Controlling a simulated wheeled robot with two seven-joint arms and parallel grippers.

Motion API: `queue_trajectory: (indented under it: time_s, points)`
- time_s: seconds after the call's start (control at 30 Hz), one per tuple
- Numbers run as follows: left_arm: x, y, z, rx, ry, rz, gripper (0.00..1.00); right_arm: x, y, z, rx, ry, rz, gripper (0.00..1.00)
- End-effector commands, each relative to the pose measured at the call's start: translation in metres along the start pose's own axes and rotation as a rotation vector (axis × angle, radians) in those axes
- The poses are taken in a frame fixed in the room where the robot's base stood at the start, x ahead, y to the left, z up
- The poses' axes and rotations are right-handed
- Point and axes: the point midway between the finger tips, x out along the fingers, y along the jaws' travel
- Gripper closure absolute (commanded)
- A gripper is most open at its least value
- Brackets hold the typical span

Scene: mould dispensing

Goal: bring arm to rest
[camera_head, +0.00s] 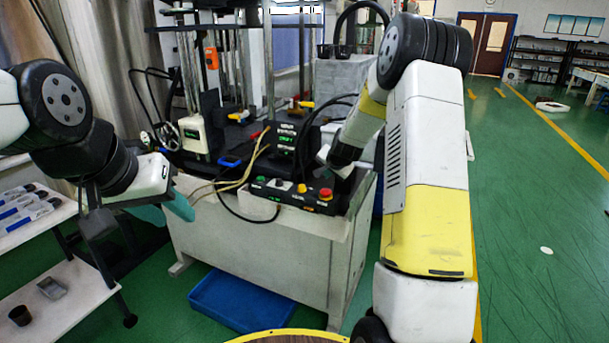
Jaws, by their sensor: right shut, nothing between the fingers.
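My right arm (425,170) comes in at the right and bends down toward the machine. Its gripper (338,166) is shut and empty, small in the picture, close behind the button box (290,196) at the machine's front right corner. I cannot tell whether it touches the box or the machine. My left arm (70,125) comes in from the left.
The press machine (260,240) with posts, cables and hoses fills the middle. A blue tray (240,298) lies on the floor below it. The right floor is mostly clear.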

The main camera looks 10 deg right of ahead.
Motion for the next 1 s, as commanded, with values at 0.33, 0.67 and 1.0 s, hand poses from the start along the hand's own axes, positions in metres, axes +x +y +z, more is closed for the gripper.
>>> queue_trajectory:
  time_s: [0.33,0.67,1.0]
  points:
    - [0.0,0.0,0.0,0.0,0.0,0.0,0.64,-0.155,-0.042,0.02,-0.217,-0.091,-0.04,1.0]
    - [0.0,0.0,0.0,0.0,0.0,0.0,0.64,-0.321,-0.022,0.092,-0.483,-0.2,-0.06,1.0]
    - [0.0,0.0,0.0,0.0,0.0,0.0,0.64,-0.419,0.038,0.17,-0.694,-0.279,-0.065,1.0]
